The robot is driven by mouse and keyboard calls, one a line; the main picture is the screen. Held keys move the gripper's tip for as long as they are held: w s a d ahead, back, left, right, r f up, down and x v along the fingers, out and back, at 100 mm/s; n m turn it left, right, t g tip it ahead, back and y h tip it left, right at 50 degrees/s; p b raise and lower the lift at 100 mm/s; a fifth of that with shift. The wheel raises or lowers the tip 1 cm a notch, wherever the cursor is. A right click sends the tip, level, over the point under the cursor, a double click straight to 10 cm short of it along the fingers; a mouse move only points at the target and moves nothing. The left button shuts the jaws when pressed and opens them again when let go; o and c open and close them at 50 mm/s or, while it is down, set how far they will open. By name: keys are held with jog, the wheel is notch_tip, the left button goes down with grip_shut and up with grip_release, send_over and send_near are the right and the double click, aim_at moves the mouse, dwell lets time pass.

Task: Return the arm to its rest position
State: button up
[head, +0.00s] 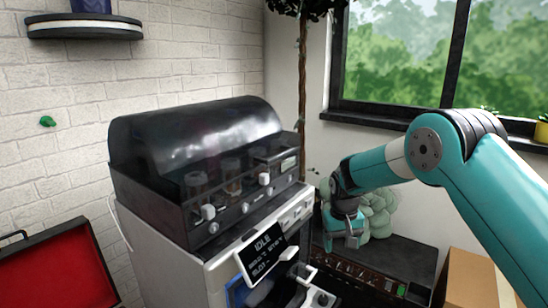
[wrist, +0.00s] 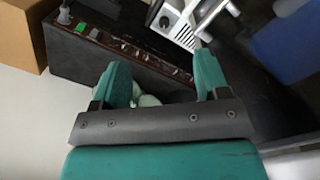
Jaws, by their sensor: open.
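Beyond the fingers is a dark panel (wrist: 85,62) with switches and a green light.
A pale green lumpy object (head: 380,212) sits behind my gripper, above the dark panel unit. A cardboard box (head: 468,280) stands at the lower right. An open red-lined case (head: 65,275) is at the left. The window sill (head: 370,118) runs behind my arm.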

jog(key=s+a+r+n+y+b, duration=0.2)
jog(key=s+b, duration=0.5)
jog(key=s, duration=0.3)
jog(key=s+a+r+n+y+b, duration=0.1)
jog(key=s+r+n+b, duration=0.1)
jog(key=s+b, duration=0.7)
jog(key=s+f+n+y+b, duration=0.1)
jog(key=s+f+b, duration=0.2)
jog(key=s, duration=0.7)
jog(key=s+f+n+y+b, duration=0.1)
jog(key=s+f+b, duration=0.1)
jog(key=s, duration=0.8)
notch_tip(320, 180, up, 28)
jog(key=p, duration=2.7)
jog(key=shift+w+f, duration=0.2)
jog(key=shift+a, duration=0.1)
